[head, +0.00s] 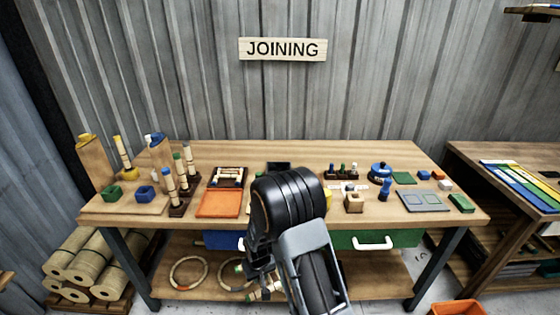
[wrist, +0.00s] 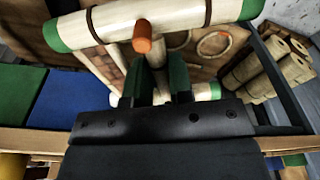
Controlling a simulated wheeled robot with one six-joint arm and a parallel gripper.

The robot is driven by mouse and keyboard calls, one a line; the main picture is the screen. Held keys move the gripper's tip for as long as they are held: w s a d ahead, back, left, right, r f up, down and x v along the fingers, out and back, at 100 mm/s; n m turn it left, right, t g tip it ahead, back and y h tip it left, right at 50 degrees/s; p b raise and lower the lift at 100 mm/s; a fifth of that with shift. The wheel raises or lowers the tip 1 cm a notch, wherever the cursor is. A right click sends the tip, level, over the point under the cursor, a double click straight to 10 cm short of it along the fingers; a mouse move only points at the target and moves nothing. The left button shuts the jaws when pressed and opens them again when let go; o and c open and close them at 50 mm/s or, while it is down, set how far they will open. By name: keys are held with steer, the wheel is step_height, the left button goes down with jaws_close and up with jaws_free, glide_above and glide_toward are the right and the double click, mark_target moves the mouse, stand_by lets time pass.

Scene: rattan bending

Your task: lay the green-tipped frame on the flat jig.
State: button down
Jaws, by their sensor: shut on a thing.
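The green-tipped frame is made of pale cane poles with green ends and dark bindings. It fills the top of the wrist view (wrist: 105,22), and part of it shows below my arm in the head view (head: 268,290). My gripper (wrist: 156,84) is shut on one of its poles. In the head view my gripper (head: 258,282) is low, in front of the bench, mostly hidden by my arm. An orange-ended piece (wrist: 142,40) shows before the frame in the wrist view. A flat grey board with two panels (head: 424,200) lies at the bench's right; I cannot tell whether it is the flat jig.
The bench (head: 310,153) holds an orange board (head: 219,204), a dark tray with cane pieces (head: 228,177), upright posts at left and small blocks at right. Blue and green drawers (head: 375,241) are under its front. Cane rings (head: 188,272) lie on the lower shelf.

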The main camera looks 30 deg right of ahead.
steer(key=s+d+r+n+y, duration=0.1)
steer(key=s+d+r+n, duration=0.1)
steer(key=d+r+n, duration=1)
steer(key=d+r, duration=0.6)
steer(key=d, duration=0.2)
steer(key=shift+d+n+g+b, duration=0.4)
